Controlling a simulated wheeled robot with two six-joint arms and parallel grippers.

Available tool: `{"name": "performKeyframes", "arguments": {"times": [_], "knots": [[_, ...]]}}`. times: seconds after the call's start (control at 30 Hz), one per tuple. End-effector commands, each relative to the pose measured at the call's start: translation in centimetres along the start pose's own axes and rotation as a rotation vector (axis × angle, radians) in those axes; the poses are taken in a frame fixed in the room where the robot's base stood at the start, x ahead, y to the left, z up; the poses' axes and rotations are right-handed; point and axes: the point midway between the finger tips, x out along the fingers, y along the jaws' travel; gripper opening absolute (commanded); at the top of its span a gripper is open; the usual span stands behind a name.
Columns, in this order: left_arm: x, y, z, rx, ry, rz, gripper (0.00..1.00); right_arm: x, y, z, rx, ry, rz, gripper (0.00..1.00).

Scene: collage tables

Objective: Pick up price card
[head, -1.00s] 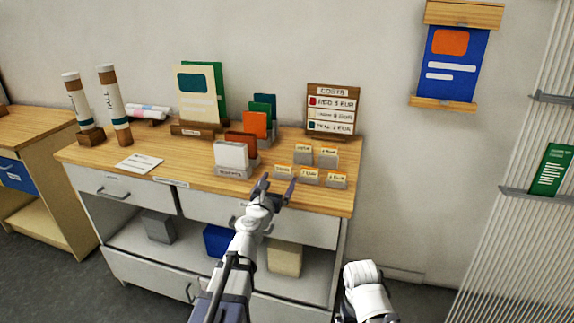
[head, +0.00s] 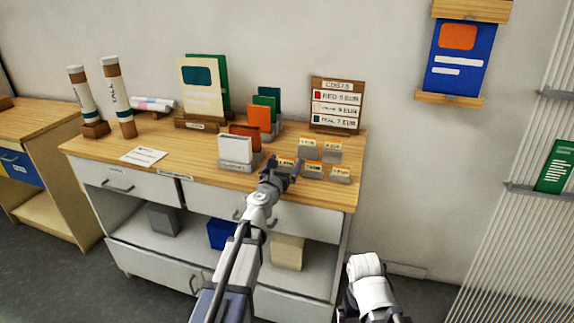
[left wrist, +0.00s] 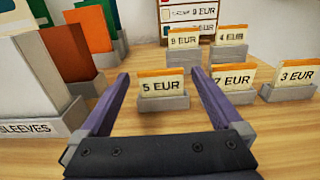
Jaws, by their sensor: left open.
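Several small price cards with orange top edges stand in grey holders on the wooden counter. In the left wrist view the 5 EUR card (left wrist: 161,86) stands between my open left fingers (left wrist: 163,95), a little beyond their tips or level with them. The 7 EUR card (left wrist: 232,77) is just right of the right finger, and the 3 EUR card (left wrist: 297,76) is farther right. Two more cards, including the 4 EUR card (left wrist: 231,36), stand behind. In the head view my left gripper (head: 282,168) partly hides the front left card. My right gripper is not clearly visible.
A grey sleeves holder (left wrist: 45,125) with white sleeves stands close left of my left gripper. Orange and green cards (head: 259,118) stand behind it. A costs board (head: 336,104) stands at the counter's back. The counter front (head: 205,178) has some clear room.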

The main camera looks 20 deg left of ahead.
Motion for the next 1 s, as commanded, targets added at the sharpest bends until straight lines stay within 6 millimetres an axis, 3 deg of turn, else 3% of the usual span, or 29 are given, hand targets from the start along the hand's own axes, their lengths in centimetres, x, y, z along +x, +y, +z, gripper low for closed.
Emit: {"name": "performKeyframes", "arguments": {"times": [0.1, 0.33, 1.0], "knots": [[1.65, -0.07, -0.01, 0.000, 0.000, -0.001, 1.00, 0.01, 0.00, 0.00, 0.000, 0.000, 0.000, 1.00], [1.57, -0.10, -0.01, 0.000, 0.000, -0.001, 1.00, 0.01, 0.00, 0.00, 0.000, 0.000, 0.000, 1.00], [1.56, -0.08, -0.01, 0.000, 0.000, -0.001, 0.25, 0.01, 0.00, 0.00, 0.000, 0.000, 0.000, 1.00]]}}
